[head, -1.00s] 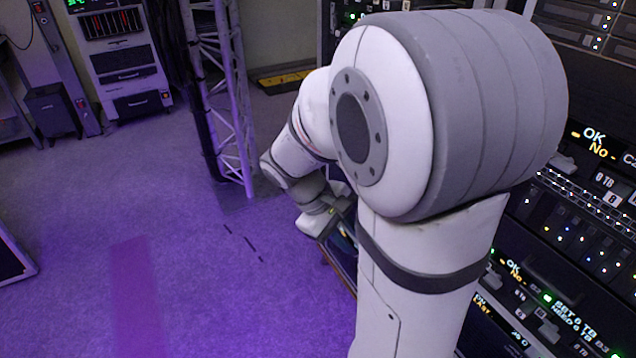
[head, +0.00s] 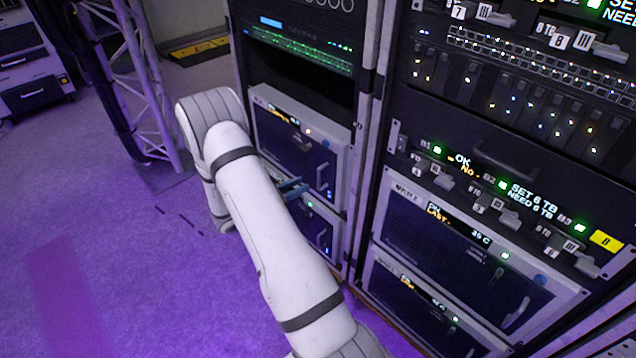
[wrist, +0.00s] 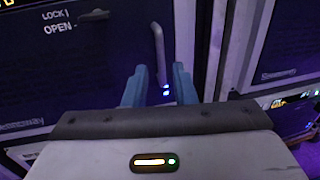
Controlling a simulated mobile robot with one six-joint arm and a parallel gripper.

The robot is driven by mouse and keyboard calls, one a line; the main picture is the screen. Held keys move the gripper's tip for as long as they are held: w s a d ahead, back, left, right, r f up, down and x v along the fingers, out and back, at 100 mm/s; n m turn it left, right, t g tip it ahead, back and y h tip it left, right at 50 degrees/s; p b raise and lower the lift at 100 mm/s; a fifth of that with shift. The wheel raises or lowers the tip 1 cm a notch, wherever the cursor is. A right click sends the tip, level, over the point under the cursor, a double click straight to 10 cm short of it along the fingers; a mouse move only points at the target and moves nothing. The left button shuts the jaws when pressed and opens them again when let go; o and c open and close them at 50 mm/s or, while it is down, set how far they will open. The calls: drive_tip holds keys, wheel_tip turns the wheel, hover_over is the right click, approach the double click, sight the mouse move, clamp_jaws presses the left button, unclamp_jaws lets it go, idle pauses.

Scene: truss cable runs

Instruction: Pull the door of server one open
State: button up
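The left rack holds two dark-doored server units, an upper one (head: 275,140) and a lower one (head: 316,228). I cannot read which is server one. The upper door has a pale vertical handle (head: 322,180) at its right side. In the wrist view a door handle (wrist: 157,50) hangs ahead, its lower end appearing between my fingertips. A latch (wrist: 95,15) beside LOCK and OPEN lettering sits left of it; it points toward neither word clearly. My gripper (wrist: 159,75) is open, its blue fingers apart on either side of the handle; contact is unclear. In the head view my gripper (head: 291,188) is before the left rack.
The right rack (head: 381,190) stands close beside, with more handled units, including a server (head: 460,243) showing 25 C. A truss column (head: 140,80) stands behind my arm at left. The purple floor (head: 110,260) on the left is clear.

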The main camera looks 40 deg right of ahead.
sight(319, 177)
drive_tip(key=d, duration=0.4)
drive_tip(key=s+d+b, duration=0.1)
drive_tip(key=d, duration=0.2)
drive_tip(key=shift+d, duration=0.1)
clamp_jaws()
idle(0.3)
